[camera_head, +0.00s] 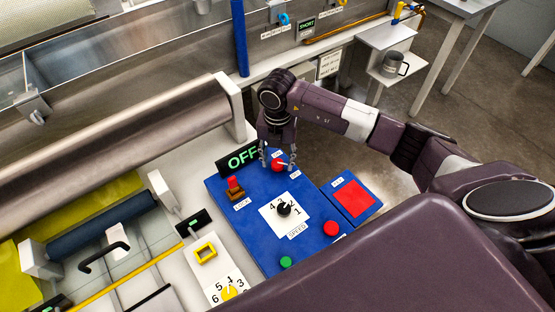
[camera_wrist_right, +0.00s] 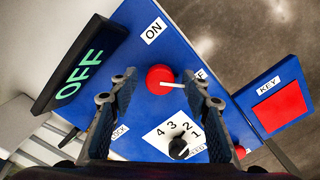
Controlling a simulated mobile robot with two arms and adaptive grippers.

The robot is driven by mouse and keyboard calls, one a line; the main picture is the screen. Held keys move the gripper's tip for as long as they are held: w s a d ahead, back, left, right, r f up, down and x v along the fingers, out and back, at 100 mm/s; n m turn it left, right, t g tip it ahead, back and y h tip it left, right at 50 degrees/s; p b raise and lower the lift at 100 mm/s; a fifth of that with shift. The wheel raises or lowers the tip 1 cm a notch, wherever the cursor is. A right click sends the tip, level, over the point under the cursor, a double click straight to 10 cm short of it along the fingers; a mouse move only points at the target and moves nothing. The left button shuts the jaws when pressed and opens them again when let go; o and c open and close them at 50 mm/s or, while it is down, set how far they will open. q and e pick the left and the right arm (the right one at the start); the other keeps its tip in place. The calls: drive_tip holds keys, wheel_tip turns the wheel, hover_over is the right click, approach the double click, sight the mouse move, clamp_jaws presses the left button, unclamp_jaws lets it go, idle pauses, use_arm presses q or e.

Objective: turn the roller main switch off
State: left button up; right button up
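The roller main switch is a round red knob (camera_head: 277,166) at the far end of the blue control panel (camera_head: 240,215). In the right wrist view the red knob (camera_wrist_right: 159,78) has a white pointer aimed right, at a partly hidden label ending in "F". The ON label (camera_wrist_right: 153,30) lies above the knob. The display (camera_head: 243,157) reads OFF in green. My right gripper (camera_head: 278,160) is open, pointing down over the knob. In the right wrist view its fingers (camera_wrist_right: 163,88) stand apart on either side of the knob; contact cannot be told. My left gripper is not in view.
The panel also carries a red lock piece (camera_head: 234,188), a black speed dial (camera_head: 284,208), a red button (camera_head: 331,228) and a green button (camera_head: 286,262). A red key pad (camera_head: 353,198) sits to the right. The metal roller (camera_head: 120,130) lies left.

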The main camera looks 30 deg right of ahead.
sight(278, 163)
wheel_tip(278, 163, up, 12)
idle(0.6)
drive_tip(key=shift+f, duration=0.1)
idle(0.4)
